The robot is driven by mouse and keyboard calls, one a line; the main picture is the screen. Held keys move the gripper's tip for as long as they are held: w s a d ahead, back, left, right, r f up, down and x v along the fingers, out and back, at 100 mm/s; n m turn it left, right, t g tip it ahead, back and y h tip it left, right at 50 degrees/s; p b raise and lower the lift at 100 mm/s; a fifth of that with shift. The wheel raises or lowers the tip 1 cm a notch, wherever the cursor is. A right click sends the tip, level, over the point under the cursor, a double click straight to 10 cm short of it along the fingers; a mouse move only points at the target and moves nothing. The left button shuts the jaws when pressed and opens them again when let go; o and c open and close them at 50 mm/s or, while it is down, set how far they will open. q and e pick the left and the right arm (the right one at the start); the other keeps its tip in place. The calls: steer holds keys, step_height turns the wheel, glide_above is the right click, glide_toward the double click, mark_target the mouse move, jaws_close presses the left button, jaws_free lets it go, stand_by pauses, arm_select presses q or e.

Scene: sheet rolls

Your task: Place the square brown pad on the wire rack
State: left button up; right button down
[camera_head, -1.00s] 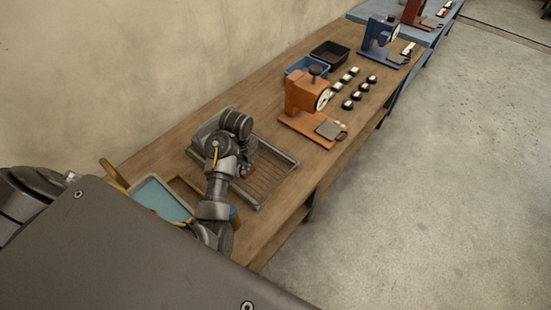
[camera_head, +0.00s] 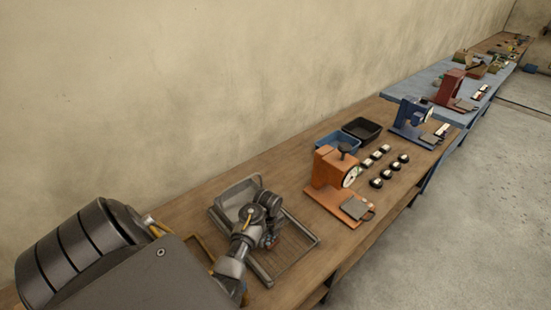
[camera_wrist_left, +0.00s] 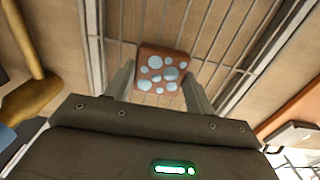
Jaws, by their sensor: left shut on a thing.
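The square brown pad (camera_wrist_left: 162,70) has pale blue spots on its face. In the left wrist view it sits between the two fingers of my left gripper (camera_wrist_left: 163,85), which is shut on it. The wire rack (camera_wrist_left: 262,62) shows behind and below the pad, with its bars and side rails; I cannot tell whether the pad touches it. In the head view my left gripper (camera_head: 268,240) is over the rack (camera_head: 295,242), and the arm hides part of the rack. The pad is mostly hidden there. My right gripper is not in view.
An orange press (camera_head: 327,172) stands right of the rack, with black round pieces (camera_head: 377,182) beyond it. A blue bin (camera_head: 337,141) and a black bin (camera_head: 362,129) stand near the wall. A mustard-coloured handle (camera_wrist_left: 32,95) shows at left in the wrist view.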

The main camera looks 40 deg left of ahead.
arm_select(q)
steer(key=shift+s, duration=0.2)
steer(key=o, duration=1)
steer(key=shift+w+f, duration=0.15)
